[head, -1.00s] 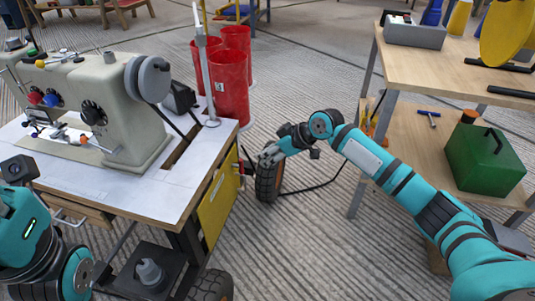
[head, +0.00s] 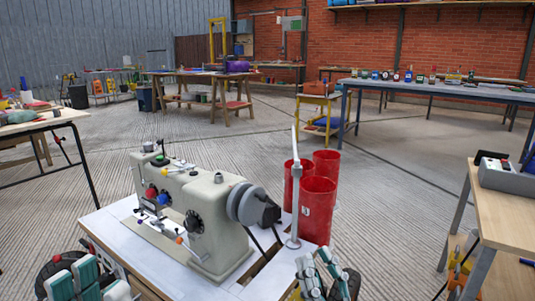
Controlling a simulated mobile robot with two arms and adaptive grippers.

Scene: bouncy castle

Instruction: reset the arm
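My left gripper (head: 84,278) shows at the bottom left in the head view, cut off by the lower edge. Its teal and grey fingers point up, in front of the left end of the sewing machine table. My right gripper (head: 320,268) shows at the bottom centre, its teal fingers also pointing up, beside the right end of that table. I see nothing held in either gripper. The gap between the fingertips is not clear on either one. The rest of both arms is below the picture.
A cream sewing machine (head: 205,215) stands on a white-topped table (head: 112,228). Red bins (head: 317,212) stand behind its right end. A wooden table (head: 507,205) bearing a grey box (head: 508,176) is at the right. Open floor (head: 400,185) lies between and beyond.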

